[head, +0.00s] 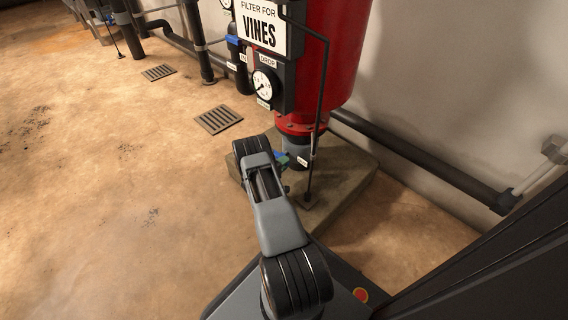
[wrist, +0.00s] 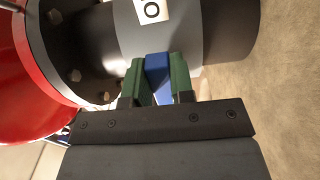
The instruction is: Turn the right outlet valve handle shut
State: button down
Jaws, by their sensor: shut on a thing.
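A blue valve handle (wrist: 158,66) stands out from a grey pipe collar with a white label (wrist: 152,11) in the wrist view. My gripper (wrist: 157,80) is shut on this handle, with one green finger on each side of it. In the head view my gripper (head: 282,159) is low beside the dark outlet pipe (head: 297,152) under the red filter tank (head: 324,60). My arm hides most of the handle there. The label is cropped, so I cannot tell from it which outlet this is.
A round gauge (head: 264,83) and a "VINES" sign (head: 262,25) are in front of the tank. A thin black rod (head: 320,115) stands close to the right of my gripper. The concrete plinth (head: 345,185) lies below. The floor to the left is open, with drain grates (head: 218,119).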

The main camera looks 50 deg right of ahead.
jog(key=c, duration=1)
grip_release()
jog(key=a+p, duration=0.1)
jog(key=a, duration=0.3)
jog(key=a+p, duration=0.2)
jog(key=a, duration=0.3)
jog(key=w+a+p, duration=0.1)
jog(key=a, duration=0.3)
jog(key=shift+a, duration=0.4)
